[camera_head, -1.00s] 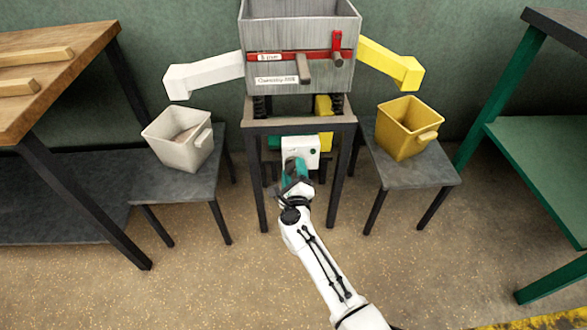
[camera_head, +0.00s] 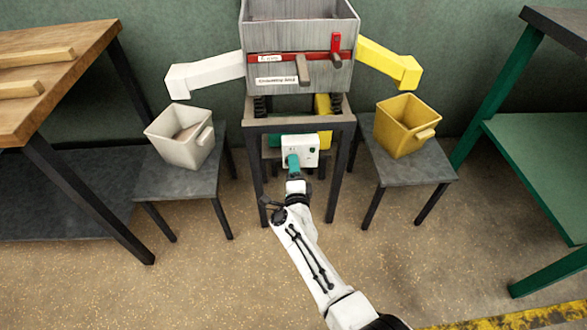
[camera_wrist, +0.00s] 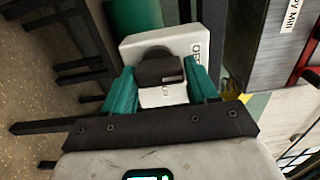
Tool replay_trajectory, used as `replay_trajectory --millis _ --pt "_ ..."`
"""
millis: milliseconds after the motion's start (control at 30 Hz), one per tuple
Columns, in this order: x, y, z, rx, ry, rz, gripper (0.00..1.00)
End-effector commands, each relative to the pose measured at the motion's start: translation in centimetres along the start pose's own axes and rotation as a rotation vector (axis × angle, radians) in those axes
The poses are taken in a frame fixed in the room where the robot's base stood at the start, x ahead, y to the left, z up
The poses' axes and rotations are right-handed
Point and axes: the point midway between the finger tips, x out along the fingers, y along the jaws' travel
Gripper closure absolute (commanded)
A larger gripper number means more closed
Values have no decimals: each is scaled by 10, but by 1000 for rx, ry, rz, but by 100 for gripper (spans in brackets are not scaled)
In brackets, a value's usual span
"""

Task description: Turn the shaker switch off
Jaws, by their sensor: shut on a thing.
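The shaker switch is a white box (camera_head: 303,147) under the front of the shaker stand. In the wrist view the white box (camera_wrist: 190,42) has a dark knob (camera_wrist: 158,67) on its face, with "OFF" lettering at the right side of that face. My gripper (camera_head: 292,163) is at the front of the box. In the wrist view my gripper (camera_wrist: 162,80) has one teal finger on each side of the knob and is shut on it. The fingers hide part of the box, and the knob's exact setting is unclear.
The grey shaker (camera_head: 300,30) stands above, with a white chute (camera_head: 205,73) and a yellow chute (camera_head: 390,63). A white bin (camera_head: 178,142) and a yellow bin (camera_head: 402,125) stand on stools either side. Stand legs flank my gripper closely. Front floor is open.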

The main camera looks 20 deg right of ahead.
Motion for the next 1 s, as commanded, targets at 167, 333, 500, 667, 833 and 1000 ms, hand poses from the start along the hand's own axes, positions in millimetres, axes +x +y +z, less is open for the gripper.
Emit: replay_trajectory --millis 167,333,500,667,833,1000 --pt "0 1 2 -17 -5 2 72" --pt "0 1 2 -19 -5 2 72" --pt "0 1 2 -19 -5 2 72" --pt "0 1 2 -18 -4 2 27" --pt "0 0 1 -17 -2 1 21" --pt "-2 0 1 -17 -2 1 21"
